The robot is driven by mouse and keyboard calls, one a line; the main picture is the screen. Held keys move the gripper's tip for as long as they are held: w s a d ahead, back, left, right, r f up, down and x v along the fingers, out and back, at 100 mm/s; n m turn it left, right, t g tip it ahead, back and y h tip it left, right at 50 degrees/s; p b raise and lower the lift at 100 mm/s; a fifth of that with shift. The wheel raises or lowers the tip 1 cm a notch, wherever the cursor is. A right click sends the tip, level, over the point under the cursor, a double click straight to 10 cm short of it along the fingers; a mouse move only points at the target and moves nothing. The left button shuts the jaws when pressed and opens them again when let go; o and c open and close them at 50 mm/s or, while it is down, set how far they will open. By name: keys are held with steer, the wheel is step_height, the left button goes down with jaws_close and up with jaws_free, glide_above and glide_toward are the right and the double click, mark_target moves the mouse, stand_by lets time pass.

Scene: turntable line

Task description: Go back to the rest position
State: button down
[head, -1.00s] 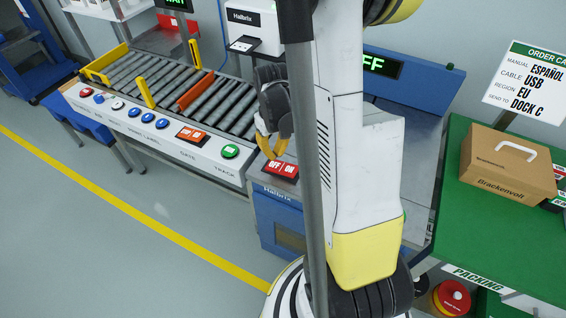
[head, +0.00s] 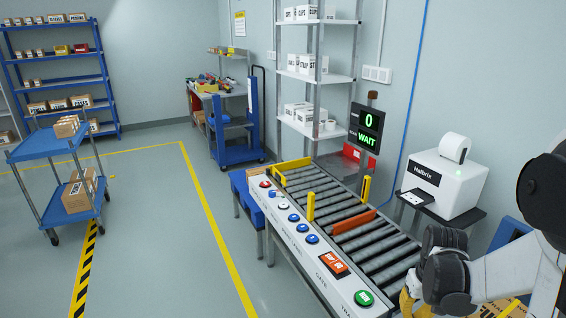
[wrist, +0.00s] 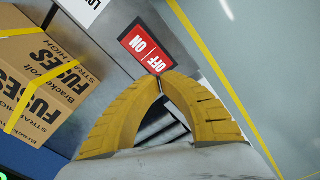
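My gripper (wrist: 160,77) shows in the wrist view with its two yellow fingers meeting at the tips and nothing visible between them. The tips appear over the lower edge of a red OFF/ON switch (wrist: 146,50); I cannot tell whether they touch it. In the head view my gripper (head: 409,302) is at the lower right, partly cut off, by the near end of the roller track. My arm comes in from the right edge.
A strapped fuse carton (wrist: 40,75) lies left of the gripper in the wrist view. The roller conveyor (head: 357,232) has a button panel (head: 312,246). A printer (head: 447,183) stands behind. The screen (head: 368,128) reads 0 and WAIT. A blue cart (head: 72,190) stands left; the floor between is clear.

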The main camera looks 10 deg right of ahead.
steer(key=s+a+r+n+t, duration=0.1)
steer(key=s+a+r+t, duration=0.1)
steer(key=a+r, duration=0.6)
steer(key=s+a+r+n+t, duration=0.1)
steer(key=s+a+r+t, duration=0.2)
steer(key=a+r, duration=0.6)
steer(key=shift+s+a+r+t, duration=0.35)
steer(key=shift+a+t, duration=0.55)
steer(key=shift+a, duration=0.3)
